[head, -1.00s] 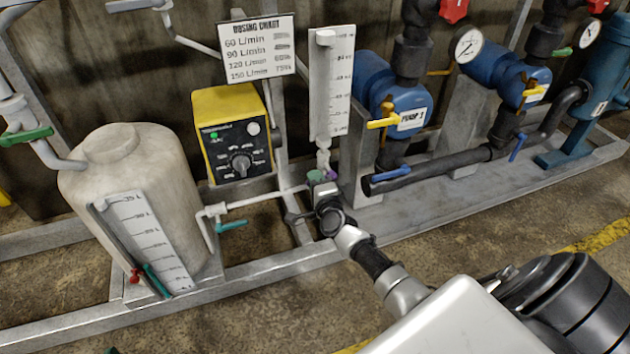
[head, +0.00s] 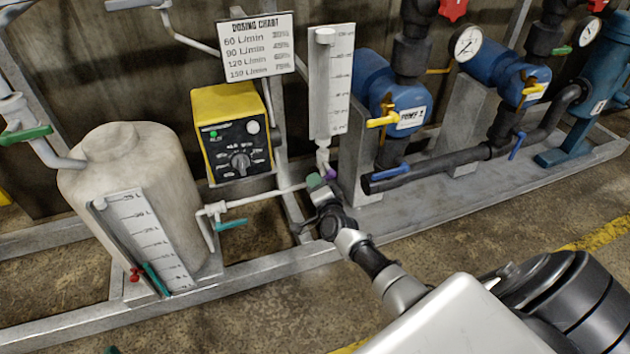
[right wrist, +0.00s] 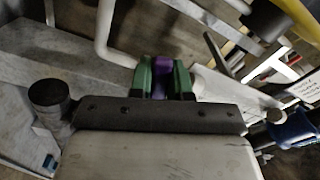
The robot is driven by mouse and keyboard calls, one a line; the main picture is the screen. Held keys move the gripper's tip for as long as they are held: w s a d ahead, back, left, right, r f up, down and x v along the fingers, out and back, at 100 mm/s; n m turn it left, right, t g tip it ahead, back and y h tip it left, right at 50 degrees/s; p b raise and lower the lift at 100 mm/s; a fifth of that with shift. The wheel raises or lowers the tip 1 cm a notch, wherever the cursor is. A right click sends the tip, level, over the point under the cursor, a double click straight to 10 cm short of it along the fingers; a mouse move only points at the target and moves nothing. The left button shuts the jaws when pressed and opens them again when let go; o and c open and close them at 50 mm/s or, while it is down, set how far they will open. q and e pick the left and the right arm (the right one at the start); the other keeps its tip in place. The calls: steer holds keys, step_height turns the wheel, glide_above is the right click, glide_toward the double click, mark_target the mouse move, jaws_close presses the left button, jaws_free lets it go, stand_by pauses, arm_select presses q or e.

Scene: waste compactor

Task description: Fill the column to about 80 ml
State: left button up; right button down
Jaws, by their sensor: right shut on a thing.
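The column (head: 332,85) is a tall white graduated tube and scale, upright on the frame beside the dosing chart. Its marks are too small to read, and I see no clear liquid level. A purple valve handle (head: 331,174) sits at its foot. My right gripper (head: 316,181) is at this handle, its green fingertips shut on it; the right wrist view shows the purple handle (right wrist: 160,82) between them. The fingers hide part of the handle. A small dark green tip (head: 112,350) at the bottom edge may be my left gripper; its jaws are not shown.
A yellow pump controller (head: 233,130) and a pale tank (head: 130,180) with a level scale stand left. A white pipe (head: 265,198) with a teal-handled valve (head: 232,224) runs toward the column foot. Blue pumps (head: 400,105) with yellow handles stand right. The front floor is open.

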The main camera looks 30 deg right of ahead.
arm_select(q)
steer(key=shift+s+a+f+g+y+p, duration=0.25)
steer(key=shift+s+f+g, duration=0.2)
steer(key=shift+f+g, duration=0.15)
steer(key=shift+s+a+f+g+y+p, duration=0.2)
steer(key=shift+s+f+g, duration=0.2)
steer(key=shift+f+g, duration=0.15)
arm_select(e)
steer(key=s+d+f+n, duration=0.1)
steer(key=d+f+n, duration=0.2)
steer(key=n, duration=1.1)
steer(key=shift+d+f, duration=0.35)
steer(key=shift+d, duration=0.45)
steer(key=shift+s, duration=0.15)
steer(key=c, duration=1.1)
jaws_free()
steer(key=shift+o, duration=0.2)
steer(key=shift+r, duration=0.1)
